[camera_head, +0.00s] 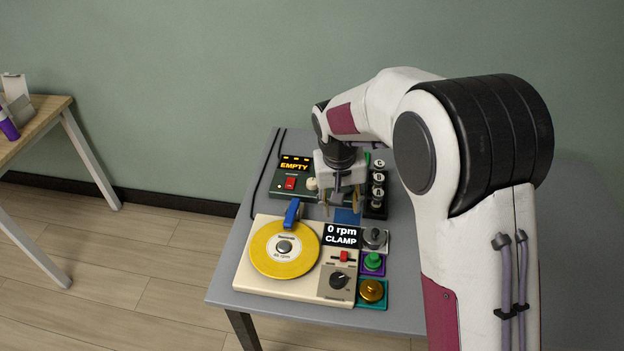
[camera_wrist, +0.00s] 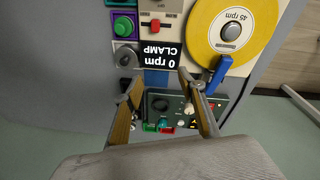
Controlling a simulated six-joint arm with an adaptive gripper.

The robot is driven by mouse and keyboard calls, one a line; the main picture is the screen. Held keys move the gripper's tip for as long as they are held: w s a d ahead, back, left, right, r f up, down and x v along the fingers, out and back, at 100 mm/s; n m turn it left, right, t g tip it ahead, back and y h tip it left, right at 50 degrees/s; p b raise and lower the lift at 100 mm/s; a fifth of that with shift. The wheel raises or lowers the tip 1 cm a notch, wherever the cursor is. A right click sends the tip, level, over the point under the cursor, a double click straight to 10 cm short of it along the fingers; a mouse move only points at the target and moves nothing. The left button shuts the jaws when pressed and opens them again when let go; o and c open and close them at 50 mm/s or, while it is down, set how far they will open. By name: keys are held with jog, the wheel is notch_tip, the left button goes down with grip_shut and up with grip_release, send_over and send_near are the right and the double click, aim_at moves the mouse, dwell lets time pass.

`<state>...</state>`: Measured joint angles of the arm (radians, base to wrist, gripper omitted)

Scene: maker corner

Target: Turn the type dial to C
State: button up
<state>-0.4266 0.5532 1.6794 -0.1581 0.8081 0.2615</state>
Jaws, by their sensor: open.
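A dark green box (camera_head: 294,186) with an orange EMPTY display (camera_head: 294,167) and a red switch (camera_head: 290,183) stands at the back of the grey table. A cream knob (camera_head: 312,184) is at its right side, partly behind my gripper; it also shows in the wrist view (camera_wrist: 189,108). I cannot read any dial letters on this box. My gripper (camera_head: 341,206) points down, open and empty, in front of the box's right side. In the wrist view its two fingers (camera_wrist: 158,80) stand apart, with the box's panel beyond them. Neither finger visibly touches the knob.
A black stand (camera_head: 376,210) with several lettered round pieces is right of the gripper. A cream turntable unit (camera_head: 245,278) with a yellow disc, blue clamp and black knob is in front. Grey, green and gold buttons line its right side. My arm covers the table's right part.

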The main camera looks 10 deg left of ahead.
jog(key=w+a+f+t, duration=0.1)
jog(key=w+a+f, duration=0.6)
jog(key=w, duration=0.1)
jog(key=m+t, duration=0.2)
jog(key=m, duration=0.1)
send_near(312, 181)
jog(key=shift+w+d+f+y, duration=0.15)
jog(key=shift+d+f+y, duration=0.15)
jog(key=shift+f, duration=0.2)
jog(key=shift+x, duration=3.7)
jog(key=c, duration=1.1)
